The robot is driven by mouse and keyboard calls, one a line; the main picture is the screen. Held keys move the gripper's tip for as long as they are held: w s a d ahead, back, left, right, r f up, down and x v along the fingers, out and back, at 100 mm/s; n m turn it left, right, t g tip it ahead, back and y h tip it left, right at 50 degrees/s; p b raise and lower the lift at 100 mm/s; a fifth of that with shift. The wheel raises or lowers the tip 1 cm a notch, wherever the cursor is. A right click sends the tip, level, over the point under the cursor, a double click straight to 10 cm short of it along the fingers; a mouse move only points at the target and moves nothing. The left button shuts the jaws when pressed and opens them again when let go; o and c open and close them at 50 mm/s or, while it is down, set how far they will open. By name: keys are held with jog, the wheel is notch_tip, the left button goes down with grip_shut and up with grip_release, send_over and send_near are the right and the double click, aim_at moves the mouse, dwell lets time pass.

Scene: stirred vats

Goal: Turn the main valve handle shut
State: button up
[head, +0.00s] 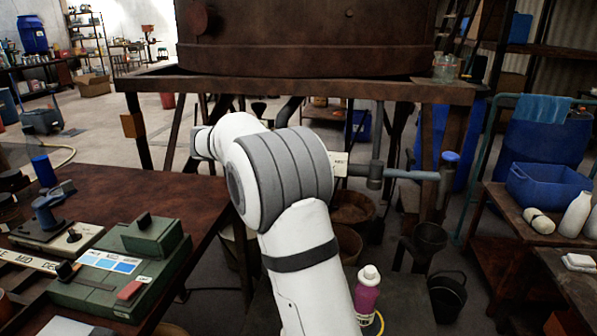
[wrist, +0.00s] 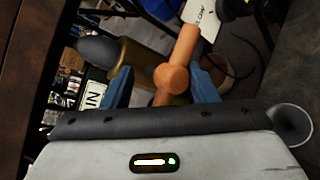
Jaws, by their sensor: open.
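In the wrist view an orange handle (wrist: 186,48) with a rounded knob-like joint (wrist: 171,79) runs up from between the two blue fingers of my gripper (wrist: 162,80). The fingers stand apart on either side of it; I cannot tell whether they touch it. A brass-coloured body (wrist: 140,62) with a dark grey rounded end (wrist: 97,50) lies behind and left of the handle. In the head view my arm hides my gripper and this handle.
A rusty vat (head: 305,35) stands on a frame (head: 455,92) above my arm. A wooden bench (head: 110,190) with a green box (head: 120,270) is at left. A pink bottle (head: 367,293) and a black bucket (head: 448,295) stand low at right. A white label (wrist: 203,14) is beyond the handle.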

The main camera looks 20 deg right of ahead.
jog(key=n+h+b, duration=0.1)
jog(key=f+n+h+b, duration=0.1)
jog(key=shift+w+a+f+n, duration=0.1)
jog(key=shift+w+f+n, duration=0.05)
jog(key=shift+f+n, duration=0.15)
jog(key=shift+f+n+h+b, duration=0.1)
jog(key=shift+n+h+b, duration=0.6)
jog(key=shift+h, duration=0.1)
jog(key=r+p+v, duration=0.1)
jog(key=p+v, duration=0.1)
jog(key=v, duration=0.5)
jog(key=s+r+m+g+y+p, duration=0.2)
jog(key=s+m+y+p, duration=0.1)
jog(key=s+p, duration=0.5)
jog(key=s+d+r+m+g+y+p, duration=0.1)
jog(key=s+r+m+g+y+p, duration=0.2)
jog(key=s+p, duration=0.5)
jog(key=s+r+m+g+y+p, duration=0.2)
jog(key=s+m+y+p, duration=0.2)
jog(key=s+p, duration=0.5)
jog(key=shift+s+d+r+g, duration=0.2)
jog(key=shift+s+r+g, duration=0.2)
jog(key=shift+s, duration=1.45)
